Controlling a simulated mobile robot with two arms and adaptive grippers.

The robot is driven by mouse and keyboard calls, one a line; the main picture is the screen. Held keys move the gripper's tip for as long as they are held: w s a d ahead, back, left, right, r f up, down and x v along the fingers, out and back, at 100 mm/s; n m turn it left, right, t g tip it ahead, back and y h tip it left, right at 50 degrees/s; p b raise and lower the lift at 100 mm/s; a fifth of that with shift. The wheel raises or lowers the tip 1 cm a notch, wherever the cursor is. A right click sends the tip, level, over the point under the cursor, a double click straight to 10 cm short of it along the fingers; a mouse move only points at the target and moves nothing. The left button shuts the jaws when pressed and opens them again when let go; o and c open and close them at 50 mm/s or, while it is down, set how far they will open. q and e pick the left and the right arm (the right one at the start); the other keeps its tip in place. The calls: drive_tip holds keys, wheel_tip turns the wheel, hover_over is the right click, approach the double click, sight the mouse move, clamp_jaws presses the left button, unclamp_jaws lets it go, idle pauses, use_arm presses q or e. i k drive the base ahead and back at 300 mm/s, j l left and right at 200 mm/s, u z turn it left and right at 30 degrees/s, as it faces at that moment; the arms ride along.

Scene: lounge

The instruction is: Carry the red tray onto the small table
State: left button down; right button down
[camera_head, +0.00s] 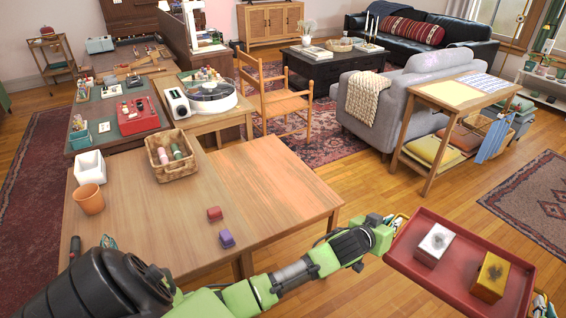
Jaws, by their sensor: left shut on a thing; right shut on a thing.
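The red tray (408,262) is held in the air over the wood floor at the lower right, slightly tilted in the picture. A white box (434,243) and a yellow-gold box (490,277) stand in it, apart from each other. My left gripper (396,224) is shut on the tray's left end. My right gripper (541,300) is shut on its right end, partly cut off by the frame edge. A small low wooden table (280,180) adjoins the larger wooden table at the left of the tray; I cannot tell for certain that it is the task's table.
A wooden console (437,93) stands beyond the tray, near a grey sofa (385,100). Floor between is clear.

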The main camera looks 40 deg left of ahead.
sight(267, 179)
drive_tip(key=i+l, duration=0.1)
drive_tip(key=i, duration=1.75)
drive_tip(key=i+u, duration=0.35)
drive_tip(key=i, duration=0.15)
drive_tip(key=i+u, duration=0.8)
drive_tip(key=i+l+u, duration=0.15)
drive_tip(key=i+u, duration=0.25)
drive_tip(key=i, duration=0.2)
drive_tip(key=i+u, duration=0.1)
drive_tip(key=u, duration=2.3)
